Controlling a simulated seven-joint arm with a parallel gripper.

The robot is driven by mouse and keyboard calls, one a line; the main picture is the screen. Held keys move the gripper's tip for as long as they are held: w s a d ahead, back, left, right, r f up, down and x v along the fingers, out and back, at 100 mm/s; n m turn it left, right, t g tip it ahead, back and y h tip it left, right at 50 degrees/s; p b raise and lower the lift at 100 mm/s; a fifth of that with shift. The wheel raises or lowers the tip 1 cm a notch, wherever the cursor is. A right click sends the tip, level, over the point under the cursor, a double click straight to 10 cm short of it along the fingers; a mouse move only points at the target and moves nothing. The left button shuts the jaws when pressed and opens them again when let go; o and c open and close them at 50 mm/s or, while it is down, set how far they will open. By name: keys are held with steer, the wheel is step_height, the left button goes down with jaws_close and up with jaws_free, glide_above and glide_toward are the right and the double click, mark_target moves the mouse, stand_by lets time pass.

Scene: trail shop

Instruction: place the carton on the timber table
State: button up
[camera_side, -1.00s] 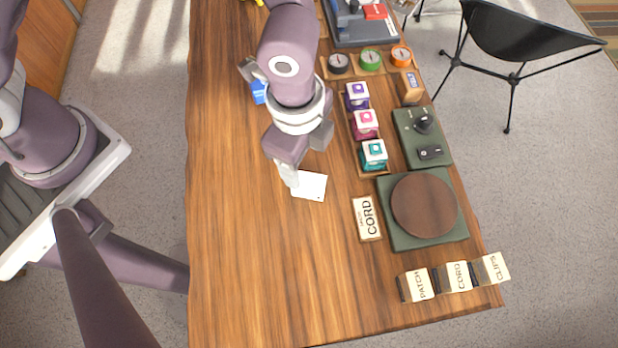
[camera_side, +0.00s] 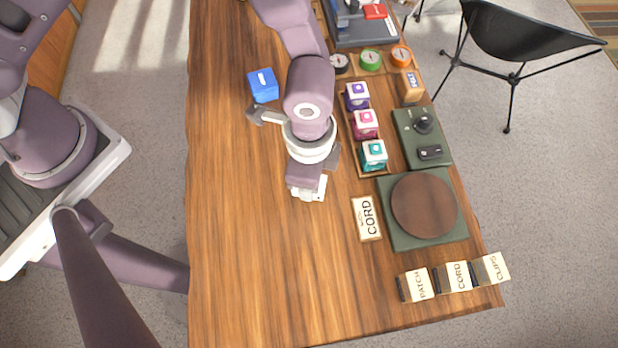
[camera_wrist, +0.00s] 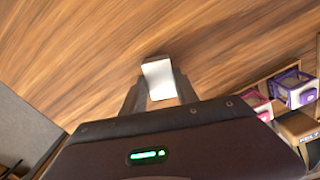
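A small white box-like thing (camera_wrist: 159,80), which I take for the carton, lies between the two fingers of my gripper (camera_wrist: 160,92) in the wrist view. In the side view my gripper (camera_side: 309,192) points down over it, low at the table, and hides most of it. The fingers flank it closely on both sides; I cannot tell whether they press on it. The timber table (camera_side: 240,220) is under it, with wide bare wood to the left and front.
A blue box (camera_side: 263,85) stands up and left of my gripper. Labelled blocks (camera_side: 457,277) stand at the front right.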

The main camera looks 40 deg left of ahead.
jaws_close()
step_height(320, 180, up, 10)
steer(key=w+a+r+n, duration=0.1)
steer(key=w+a+n, duration=0.3)
steer(key=a, duration=0.6)
steer(key=w+a+r+n, duration=0.1)
steer(key=w+a+n, duration=0.35)
steer(key=a, duration=0.55)
steer(key=w+a+r+n, duration=0.25)
steer(key=a+n, duration=0.25)
steer(key=a, duration=0.4)
steer(key=s+d+f+n+g+h, duration=0.55)
steer(key=s+f+n, duration=0.3)
steer(key=s, duration=0.25)
steer(key=d+r+n+t+h, duration=0.55)
steer(key=n+h, duration=0.35)
steer(key=h, duration=0.4)
steer(key=shift+y, duration=0.25)
steer(key=f, duration=1)
steer(key=shift+d+f, duration=0.25)
